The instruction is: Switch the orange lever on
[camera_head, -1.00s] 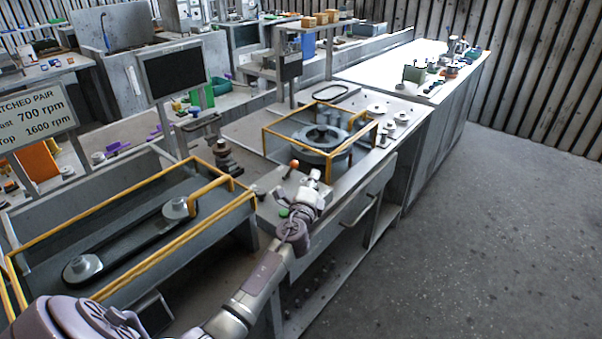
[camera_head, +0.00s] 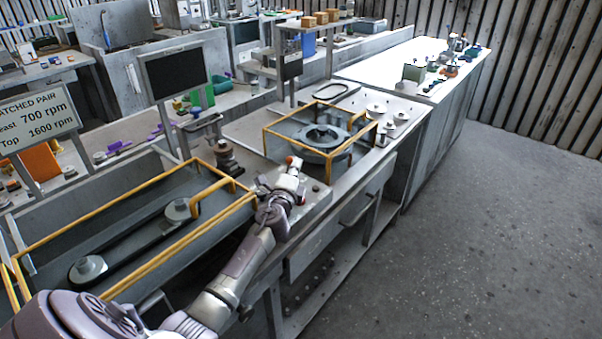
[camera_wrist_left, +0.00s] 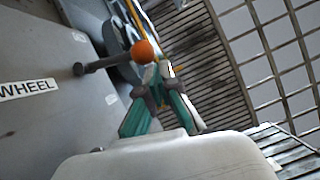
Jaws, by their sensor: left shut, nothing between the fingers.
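The orange lever shows as an orange ball knob (camera_head: 291,160) on the bench panel between the two yellow-framed guards in the head view. In the left wrist view the orange knob (camera_wrist_left: 145,50) sits right at the fingertips, with a dark rod and dark round end to its left. My left gripper (camera_head: 294,168) is shut with nothing between its fingers, its tips close against the knob. In the left wrist view my left gripper (camera_wrist_left: 158,72) partly covers the knob's lower side; whether they touch I cannot tell. My right gripper is not in view.
A yellow-framed guard (camera_head: 265,137) surrounds a grey wheel (camera_head: 322,138) just beyond the knob. Another yellow frame (camera_head: 150,262) stands over a belt and two pulleys at left. A "WHEEL" label (camera_wrist_left: 28,88) is on the panel. The floor at right is clear.

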